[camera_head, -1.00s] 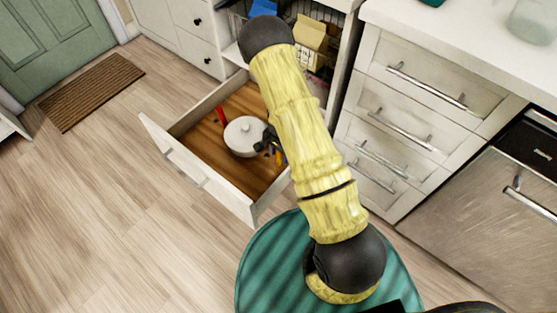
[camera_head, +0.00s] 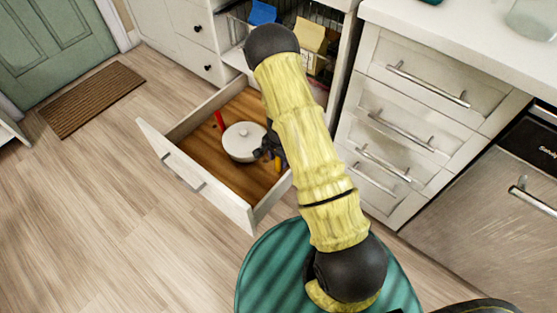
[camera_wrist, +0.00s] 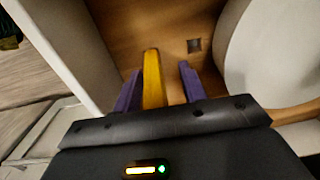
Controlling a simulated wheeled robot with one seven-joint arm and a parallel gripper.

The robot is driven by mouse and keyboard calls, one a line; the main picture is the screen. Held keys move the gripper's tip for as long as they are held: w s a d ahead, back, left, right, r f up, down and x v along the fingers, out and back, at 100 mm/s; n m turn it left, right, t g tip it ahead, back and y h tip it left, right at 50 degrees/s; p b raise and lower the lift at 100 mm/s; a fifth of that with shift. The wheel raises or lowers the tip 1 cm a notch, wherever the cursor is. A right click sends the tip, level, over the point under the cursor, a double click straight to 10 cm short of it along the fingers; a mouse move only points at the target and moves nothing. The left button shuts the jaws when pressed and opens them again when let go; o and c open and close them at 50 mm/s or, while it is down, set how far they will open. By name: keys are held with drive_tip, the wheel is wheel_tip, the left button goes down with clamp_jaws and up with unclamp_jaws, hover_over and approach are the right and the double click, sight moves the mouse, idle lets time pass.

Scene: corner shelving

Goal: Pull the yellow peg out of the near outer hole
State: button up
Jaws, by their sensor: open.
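The yellow peg (camera_wrist: 153,78) stands in the open drawer, on the drawer's near-right side in the head view (camera_head: 278,163). In the wrist view it rises between the two purple fingers of my gripper (camera_wrist: 160,70). The fingers are apart, one on each side of the peg, with the left finger closer to it and the right one leaving a visible gap. I cannot tell whether either touches it. The peg's lower end and its hole are hidden. In the head view my gripper (camera_head: 268,150) is down inside the drawer beside the pot, partly hidden by my arm.
The drawer (camera_head: 205,178) has a wooden floor with a square empty hole (camera_wrist: 194,45). A red peg (camera_head: 219,121) stands at the far left. The drawer's white walls are close around.

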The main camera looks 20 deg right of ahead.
sight(281, 172)
drive_tip(key=shift+s+d+f, duration=0.15)
drive_tip(key=shift+s+f, duration=1)
drive_tip(key=shift+f, duration=0.05)
clamp_jaws()
drive_tip(key=shift+r+p, duration=0.3)
drive_tip(key=shift+p, duration=0.05)
drive_tip(key=shift+r+g+p, duration=0.3)
drive_tip(key=shift+r+p, duration=0.25)
drive_tip(key=shift+w+d+r+p, duration=0.1)
drive_tip(key=shift+d+r+p, duration=0.05)
drive_tip(key=shift+r+p, duration=0.5)
drive_tip(key=shift+w+d+r+p, duration=0.1)
drive_tip(key=shift+r+p, duration=0.4)
drive_tip(key=shift+p, duration=0.2)
drive_tip(key=shift+d+r+p, duration=0.1)
drive_tip(key=shift+r+p, duration=0.75)
drive_tip(key=shift+r, duration=0.15)
drive_tip(key=shift+w+r, duration=0.1)
drive_tip(key=shift+w, duration=0.1)
